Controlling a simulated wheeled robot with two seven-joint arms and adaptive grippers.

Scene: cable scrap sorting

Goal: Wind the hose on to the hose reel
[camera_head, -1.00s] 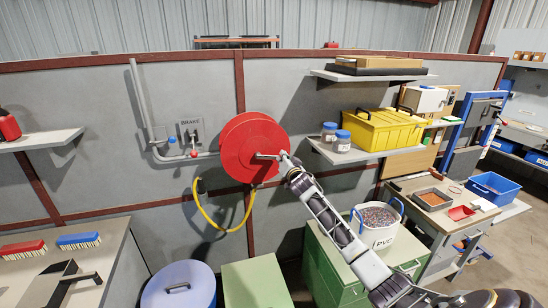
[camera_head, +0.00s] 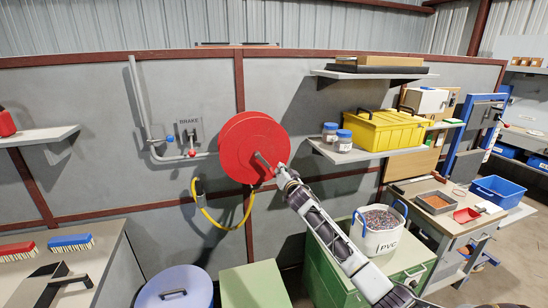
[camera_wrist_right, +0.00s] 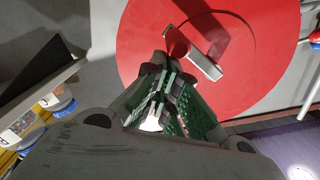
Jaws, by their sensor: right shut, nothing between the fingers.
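The red hose reel (camera_head: 238,140) is mounted on the grey wall panel. Its crank (camera_head: 263,159) points down and right from the hub; the grey crank also shows in the right wrist view (camera_wrist_right: 205,66). The yellow hose (camera_head: 224,229) hangs in a loop below the reel, its left end at a dark fitting (camera_head: 198,187) by the wall. My right gripper (camera_head: 278,172) is at the crank's outer end; in the right wrist view its fingers (camera_wrist_right: 166,72) are shut, with nothing seen held, close to the crank. Whether they touch it I cannot tell. My left gripper is out of view.
A brake lever (camera_head: 191,145) and pipe are left of the reel. A shelf (camera_head: 375,153) with a yellow box (camera_head: 385,130) juts out at right. Below are green cabinets (camera_head: 255,285), a PVC bucket (camera_head: 380,240) and a lidded bin (camera_head: 178,290).

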